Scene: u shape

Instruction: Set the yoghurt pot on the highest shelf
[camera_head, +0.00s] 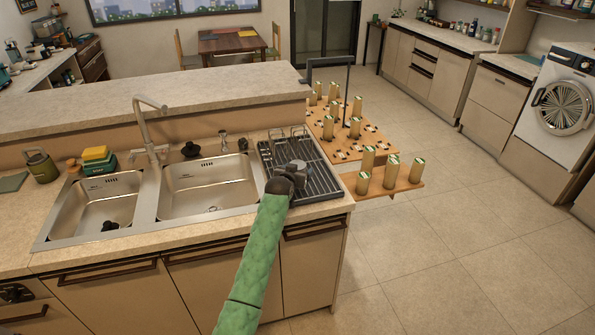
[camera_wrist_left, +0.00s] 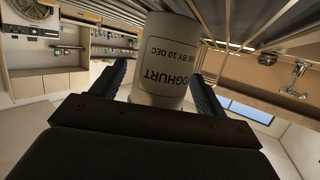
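My left gripper (camera_wrist_left: 160,85) has one dark finger on each side of the pot. A thin gap shows on the left side, so it looks open around it. In the head view my left gripper (camera_head: 289,179) is over the dark draining rack (camera_head: 322,180); the pot cannot be made out there. A wooden tiered shelf unit (camera_head: 409,184) stands beyond the counter's right end. My right gripper is not in view.
Several tan cylinders (camera_head: 391,172) stand on the wooden boards. Clear glasses (camera_head: 298,138) stand at the rack's back edge. A steel sink with a tall tap (camera_head: 150,125) lies left of the rack. The tiled floor (camera_head: 470,250) to the right is clear.

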